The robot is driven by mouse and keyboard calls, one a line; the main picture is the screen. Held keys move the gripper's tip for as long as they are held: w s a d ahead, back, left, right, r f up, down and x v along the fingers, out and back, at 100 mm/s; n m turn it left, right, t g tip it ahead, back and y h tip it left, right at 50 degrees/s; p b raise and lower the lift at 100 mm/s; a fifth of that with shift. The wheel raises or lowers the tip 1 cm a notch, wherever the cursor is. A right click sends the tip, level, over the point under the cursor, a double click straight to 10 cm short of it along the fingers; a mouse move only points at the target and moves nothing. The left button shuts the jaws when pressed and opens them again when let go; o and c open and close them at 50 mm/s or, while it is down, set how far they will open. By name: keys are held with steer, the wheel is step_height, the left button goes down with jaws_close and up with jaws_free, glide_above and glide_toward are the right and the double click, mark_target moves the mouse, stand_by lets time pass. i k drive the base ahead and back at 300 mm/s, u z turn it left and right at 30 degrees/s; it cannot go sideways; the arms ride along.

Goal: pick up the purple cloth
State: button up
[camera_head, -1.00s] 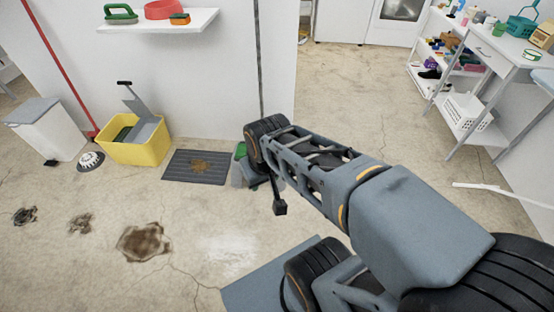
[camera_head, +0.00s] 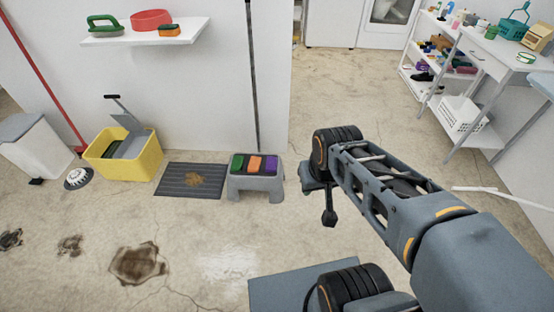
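A grey step stool (camera_head: 256,188) stands on the floor by the wall. Three folded cloths lie side by side on its top: a green cloth (camera_head: 237,164), an orange cloth (camera_head: 255,163) and the purple cloth (camera_head: 271,164) at the right end. My arm reaches in from the lower right. My gripper (camera_head: 329,216) is at its far end, to the right of the stool and apart from the cloths. The gripper is small and dark here, and I cannot tell whether its fingers are open or shut.
A dark mat (camera_head: 194,181) with a brown stain lies left of the stool. A yellow bucket (camera_head: 146,158) and a white bin (camera_head: 38,155) stand further left. A wall shelf (camera_head: 150,37) hangs above. Brown stains mark the floor. A table (camera_head: 490,55) stands far right.

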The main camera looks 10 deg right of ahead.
mark_target(271, 162)
steer(key=i, duration=0.3)
steer(key=u, duration=0.55)
steer(key=k, duration=0.6)
steer(key=u, duration=0.75)
steer(key=i, duration=1.7)
steer(key=z, duration=1.35)
steer(key=i, duration=0.6)
steer(key=z, duration=0.65)
